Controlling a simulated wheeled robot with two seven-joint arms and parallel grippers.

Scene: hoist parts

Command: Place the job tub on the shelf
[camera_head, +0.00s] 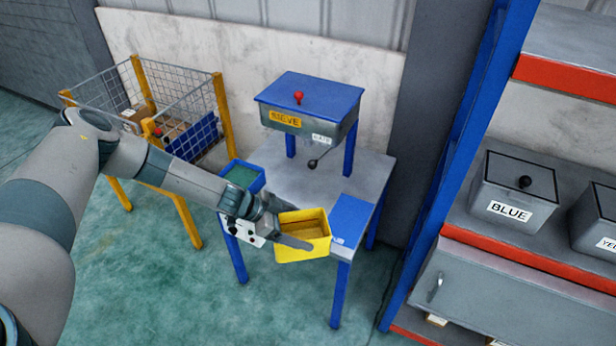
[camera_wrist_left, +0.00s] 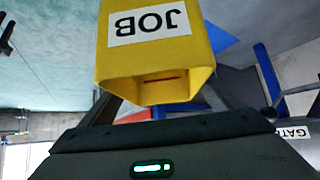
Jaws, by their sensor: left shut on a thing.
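The job tub (camera_head: 303,248) is a yellow open-topped box, held over the front edge of the grey table in the head view. My left gripper (camera_head: 292,226) is shut on it. In the left wrist view the job tub (camera_wrist_left: 160,75) carries a white label reading JOB, upside down in that picture. The shelf (camera_head: 464,225) is at the right, with a blue post and red-edged boards, well apart from the tub. My right gripper is not in view.
A grey table (camera_head: 290,185) bears a blue-lidded box marked SIEVE (camera_head: 310,105) and a green-lined blue tray (camera_head: 241,174). A wire cage (camera_head: 150,105) stands at left. A lidded BLUE bin (camera_head: 513,190) and another bin (camera_head: 598,220) occupy the shelf board.

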